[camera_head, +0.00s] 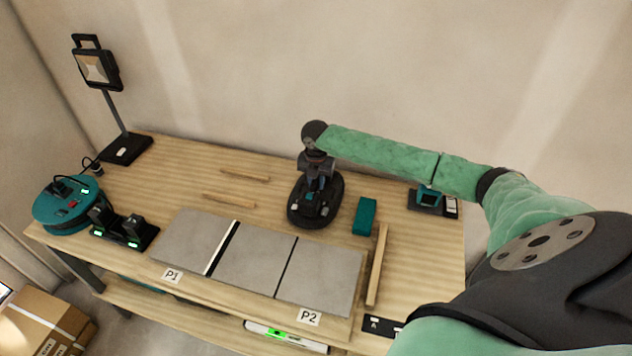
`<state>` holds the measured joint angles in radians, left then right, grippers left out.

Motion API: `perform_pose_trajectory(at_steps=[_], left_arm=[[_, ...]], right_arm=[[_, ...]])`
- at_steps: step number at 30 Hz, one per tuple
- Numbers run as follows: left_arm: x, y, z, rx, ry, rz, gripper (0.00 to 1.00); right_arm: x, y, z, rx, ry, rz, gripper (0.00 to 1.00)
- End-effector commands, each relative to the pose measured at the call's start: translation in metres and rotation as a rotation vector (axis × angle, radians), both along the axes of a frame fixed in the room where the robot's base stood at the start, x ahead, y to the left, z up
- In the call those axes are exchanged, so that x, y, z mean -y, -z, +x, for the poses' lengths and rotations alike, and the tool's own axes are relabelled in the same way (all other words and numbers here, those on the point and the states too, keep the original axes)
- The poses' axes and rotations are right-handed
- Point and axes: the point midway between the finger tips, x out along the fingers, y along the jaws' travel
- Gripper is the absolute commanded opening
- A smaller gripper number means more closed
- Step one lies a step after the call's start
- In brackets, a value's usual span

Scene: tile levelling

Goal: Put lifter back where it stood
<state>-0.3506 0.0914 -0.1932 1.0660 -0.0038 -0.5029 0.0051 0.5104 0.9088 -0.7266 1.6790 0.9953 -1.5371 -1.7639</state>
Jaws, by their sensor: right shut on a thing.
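The lifter (299,213) is a dark device with an oval base and a few small teal and light parts on top. It is at the back middle of the workbench, behind the grey tiles. My right gripper (318,178) reaches down from above and is shut on the lifter's upper part, its fingers partly hidden by the wrist. The lifter looks level; I cannot tell whether its base touches the wood or hangs just over it. My left gripper is out of view.
Grey tiles (255,259) with labels P1 and P2 lie along the front. A teal block (365,216) stands close right of the lifter, near a wooden strip (377,264). Thin strips (229,200) lie left. A charger (125,232), cable reel (68,206) and lamp (97,70) are farther left.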

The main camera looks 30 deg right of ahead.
Motion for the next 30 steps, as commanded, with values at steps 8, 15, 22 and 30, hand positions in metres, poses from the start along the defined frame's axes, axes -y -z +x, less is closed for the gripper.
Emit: perform_pose_trajectory(at_steps=[8,15,22,30], left_arm=[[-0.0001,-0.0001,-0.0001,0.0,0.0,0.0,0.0],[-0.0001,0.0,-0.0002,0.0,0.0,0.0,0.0],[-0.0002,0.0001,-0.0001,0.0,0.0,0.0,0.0],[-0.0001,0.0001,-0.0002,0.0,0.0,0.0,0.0]], right_arm=[[0.0001,0.0012,0.0007,0.002,0.0,0.001,0.0],[0.0001,0.0032,0.0007,0.001,0.0,0.0,0.0],[0.0001,0.0052,0.0007,0.001,0.0,0.0,0.0],[0.0001,0.0065,0.0006,0.001,0.0,0.0,0.0]])
